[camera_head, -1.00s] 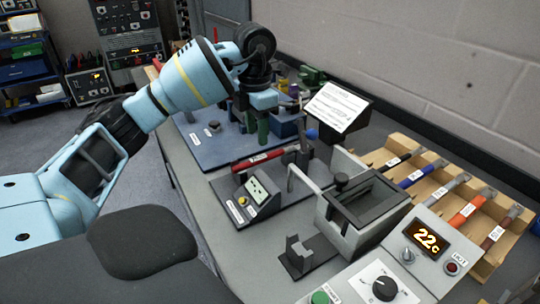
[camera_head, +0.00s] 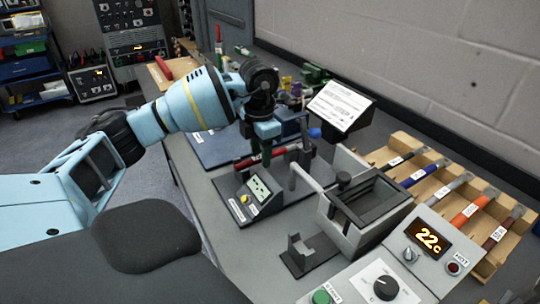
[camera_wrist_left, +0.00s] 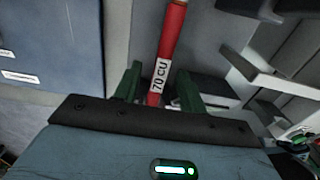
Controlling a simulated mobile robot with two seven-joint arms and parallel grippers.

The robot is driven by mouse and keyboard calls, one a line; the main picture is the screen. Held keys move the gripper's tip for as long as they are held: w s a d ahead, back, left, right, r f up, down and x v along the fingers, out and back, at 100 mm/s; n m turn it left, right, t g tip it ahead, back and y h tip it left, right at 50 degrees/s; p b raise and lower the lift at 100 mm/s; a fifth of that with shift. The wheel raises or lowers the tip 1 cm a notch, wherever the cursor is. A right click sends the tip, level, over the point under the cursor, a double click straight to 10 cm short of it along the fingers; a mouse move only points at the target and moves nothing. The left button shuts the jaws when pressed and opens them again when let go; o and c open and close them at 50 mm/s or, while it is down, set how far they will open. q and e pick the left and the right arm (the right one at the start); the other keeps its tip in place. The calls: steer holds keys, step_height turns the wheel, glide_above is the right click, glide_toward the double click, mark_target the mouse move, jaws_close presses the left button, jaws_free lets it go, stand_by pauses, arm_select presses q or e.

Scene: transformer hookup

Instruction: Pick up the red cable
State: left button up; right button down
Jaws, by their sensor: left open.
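The red cable (camera_head: 278,153) lies across the bench, behind the small meter with a lit display (camera_head: 258,189). In the left wrist view the red cable (camera_wrist_left: 172,35) runs down from the top edge and carries a white "70 CU" label. My left gripper (camera_head: 266,155) is over the cable and points down. In the left wrist view its green fingers (camera_wrist_left: 158,88) are open, one on each side of the labelled end. Whether they touch it cannot be told. The gripper hides part of the cable in the head view. My right gripper is not in view.
A grey box-shaped device (camera_head: 362,210) and a control panel reading 22 C (camera_head: 428,238) stand to the right. A wooden rack (camera_head: 408,145) with several coloured cables is along the wall. A tilted sign (camera_head: 341,105) stands behind the cable. A blue mat (camera_head: 213,150) lies at left.

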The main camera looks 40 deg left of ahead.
arm_select(q)
jaws_close()
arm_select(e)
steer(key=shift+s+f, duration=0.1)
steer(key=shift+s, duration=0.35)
arm_select(q)
steer(key=shift+r, duration=0.1)
